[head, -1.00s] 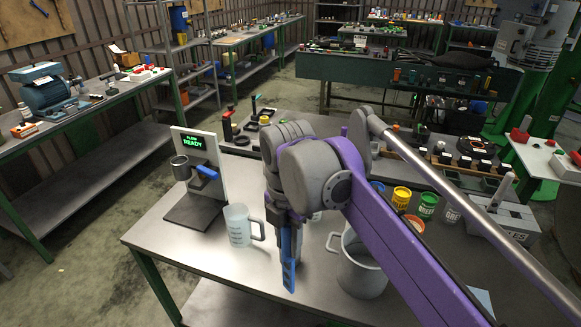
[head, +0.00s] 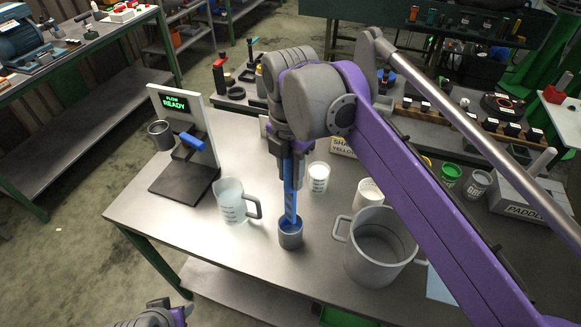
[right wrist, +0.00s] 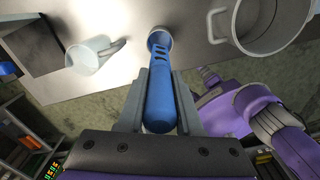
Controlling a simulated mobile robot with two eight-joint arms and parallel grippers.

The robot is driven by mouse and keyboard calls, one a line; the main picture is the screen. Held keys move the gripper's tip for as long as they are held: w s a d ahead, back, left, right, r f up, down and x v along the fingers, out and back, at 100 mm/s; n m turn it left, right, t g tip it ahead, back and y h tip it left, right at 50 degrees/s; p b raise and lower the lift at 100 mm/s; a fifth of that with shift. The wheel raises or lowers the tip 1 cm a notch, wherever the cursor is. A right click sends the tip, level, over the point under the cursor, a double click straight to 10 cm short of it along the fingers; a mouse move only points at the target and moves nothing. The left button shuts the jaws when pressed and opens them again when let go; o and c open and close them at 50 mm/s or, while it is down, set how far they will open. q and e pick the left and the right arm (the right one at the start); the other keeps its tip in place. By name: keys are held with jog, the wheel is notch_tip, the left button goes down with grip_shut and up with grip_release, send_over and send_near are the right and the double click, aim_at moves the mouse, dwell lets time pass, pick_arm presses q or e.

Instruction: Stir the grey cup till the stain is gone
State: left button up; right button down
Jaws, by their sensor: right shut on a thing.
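The small grey cup (head: 290,238) stands upright on the steel table. My right gripper (head: 292,160) is shut on the handle of a blue slotted paddle (head: 291,195), holding it nearly upright above the cup. The paddle's lower end reaches into the cup's mouth. In the right wrist view the paddle (right wrist: 160,95) lies between the two fingers and its far end meets the cup's rim (right wrist: 160,30). The stain cannot be made out; the paddle hides much of the inside.
A clear measuring jug (head: 232,205) stands left of the cup, and a large grey pot (head: 352,262) stands to its right. White cups (head: 319,180) are behind. A dispenser stand (head: 205,120) reading "READY" is at the back left. The table front is clear.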

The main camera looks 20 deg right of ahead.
notch_tip(320, 180, down, 3)
jog(key=shift+w+r+b, duration=0.1)
jog(key=shift+b, duration=0.75)
jog(key=shift+f+b, duration=2.05)
jog(key=shift+f, duration=1.85)
